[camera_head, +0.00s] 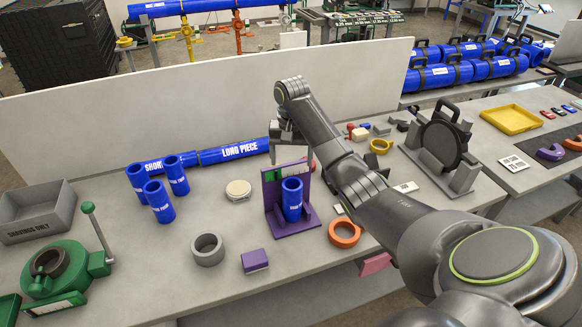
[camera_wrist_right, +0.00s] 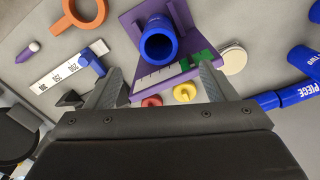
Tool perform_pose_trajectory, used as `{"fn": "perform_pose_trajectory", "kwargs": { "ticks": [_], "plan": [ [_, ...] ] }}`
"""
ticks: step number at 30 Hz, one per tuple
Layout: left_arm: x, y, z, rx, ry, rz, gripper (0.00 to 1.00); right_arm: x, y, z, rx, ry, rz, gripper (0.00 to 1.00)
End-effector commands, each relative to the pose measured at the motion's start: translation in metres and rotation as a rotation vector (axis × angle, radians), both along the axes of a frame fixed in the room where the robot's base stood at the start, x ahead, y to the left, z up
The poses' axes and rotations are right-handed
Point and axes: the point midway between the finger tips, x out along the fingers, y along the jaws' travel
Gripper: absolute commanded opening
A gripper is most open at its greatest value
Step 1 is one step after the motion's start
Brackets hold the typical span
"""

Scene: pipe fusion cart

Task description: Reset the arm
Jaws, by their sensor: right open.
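My right gripper (camera_head: 291,158) is open and empty, at the top rear of a purple stand (camera_head: 284,229). In the right wrist view my right gripper (camera_wrist_right: 160,80) has its two fingers apart, with the purple stand (camera_wrist_right: 185,20) beyond them. I cannot tell whether they touch it. A short blue pipe piece (camera_head: 292,198) stands upright in the purple stand; its open end (camera_wrist_right: 159,46) faces the wrist camera. My right arm reaches in from the lower right of the head view. My left gripper is not in view.
Blue pipe pieces (camera_head: 159,201) stand left of the purple stand. A long blue pipe (camera_head: 235,151) lies behind it, near the white back panel (camera_head: 180,105). An orange ring (camera_head: 344,233), grey ring (camera_head: 207,250) and purple block (camera_head: 254,261) lie in front. A dark round-disc machine (camera_head: 440,145) stands right.

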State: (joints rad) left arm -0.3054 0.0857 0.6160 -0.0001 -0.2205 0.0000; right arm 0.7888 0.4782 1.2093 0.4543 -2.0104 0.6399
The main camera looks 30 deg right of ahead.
Motion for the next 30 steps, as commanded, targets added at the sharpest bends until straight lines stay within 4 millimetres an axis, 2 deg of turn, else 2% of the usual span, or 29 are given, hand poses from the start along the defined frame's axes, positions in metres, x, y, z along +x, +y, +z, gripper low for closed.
{"fn": "perform_pose_trajectory", "kwargs": {
  "ticks": [7, 14, 17, 20, 23, 27, 30],
  "plan": [
    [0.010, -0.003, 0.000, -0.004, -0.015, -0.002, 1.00, 0.000, 0.000, 0.000, 0.000, 0.000, 0.000, 0.78],
    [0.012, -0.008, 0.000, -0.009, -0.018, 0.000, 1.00, 0.000, 0.000, -0.001, -0.001, 0.001, 0.000, 0.78],
    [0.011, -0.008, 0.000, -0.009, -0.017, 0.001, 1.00, -0.005, 0.001, -0.009, -0.005, 0.000, 0.011, 0.78],
    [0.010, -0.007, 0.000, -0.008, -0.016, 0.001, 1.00, -0.018, 0.004, -0.031, -0.018, -0.006, 0.050, 0.78],
    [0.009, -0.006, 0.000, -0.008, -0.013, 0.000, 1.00, -0.042, 0.010, -0.065, -0.038, -0.020, 0.114, 0.78],
    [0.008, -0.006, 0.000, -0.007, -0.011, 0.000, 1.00, -0.087, 0.021, -0.109, -0.064, -0.054, 0.216, 0.78],
    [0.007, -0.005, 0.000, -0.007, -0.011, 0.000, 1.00, -0.123, 0.029, -0.134, -0.079, -0.080, 0.284, 0.78]
  ]
}}
